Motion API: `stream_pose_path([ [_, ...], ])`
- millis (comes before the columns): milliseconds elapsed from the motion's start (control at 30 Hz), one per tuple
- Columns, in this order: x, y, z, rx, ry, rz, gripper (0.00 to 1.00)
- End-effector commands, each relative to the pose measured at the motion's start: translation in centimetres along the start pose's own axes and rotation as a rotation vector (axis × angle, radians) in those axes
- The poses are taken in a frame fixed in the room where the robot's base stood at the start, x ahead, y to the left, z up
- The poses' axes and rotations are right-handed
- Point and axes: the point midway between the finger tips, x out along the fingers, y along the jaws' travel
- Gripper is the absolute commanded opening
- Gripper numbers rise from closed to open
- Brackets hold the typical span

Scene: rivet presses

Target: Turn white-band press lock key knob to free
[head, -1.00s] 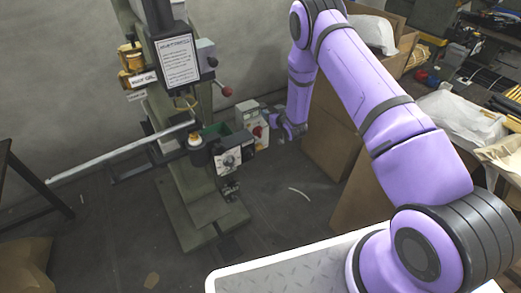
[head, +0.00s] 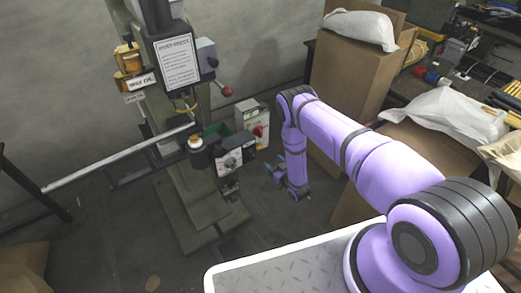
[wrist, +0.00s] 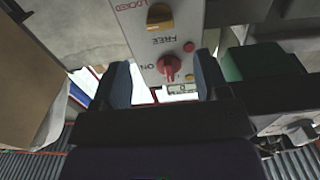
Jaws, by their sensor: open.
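The green press (head: 188,185) stands left of centre in the head view. A pale control box (head: 250,118) with a red knob stands at its right side. In the wrist view a pale panel (wrist: 190,20) shows upside down, with a yellow-brown knob (wrist: 159,17) between the labels LOCKED and FREE. Which label the knob points to is hard to tell. A red knob (wrist: 169,66) sits nearer me on that panel. My gripper (wrist: 162,85) is open and empty, its fingers either side of the red knob in the picture, with contact not visible. It hangs low right of the press (head: 276,174).
A red-tipped lever (head: 227,91) sticks out right of the press column. A long pale bar (head: 115,160) reaches left from it. A cardboard box (head: 352,75) stands behind my arm. A green block (wrist: 262,63) lies right of my fingers. Floor in front of the press is clear.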

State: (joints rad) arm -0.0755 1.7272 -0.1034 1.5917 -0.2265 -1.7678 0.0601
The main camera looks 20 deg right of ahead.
Motion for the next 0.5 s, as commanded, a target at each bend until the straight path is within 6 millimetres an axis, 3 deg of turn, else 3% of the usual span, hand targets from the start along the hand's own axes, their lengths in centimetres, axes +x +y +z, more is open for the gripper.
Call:
stream_pose_path([
  [500,8.3,0.0,-0.1,0.000,0.002,-0.001,0.68],
])
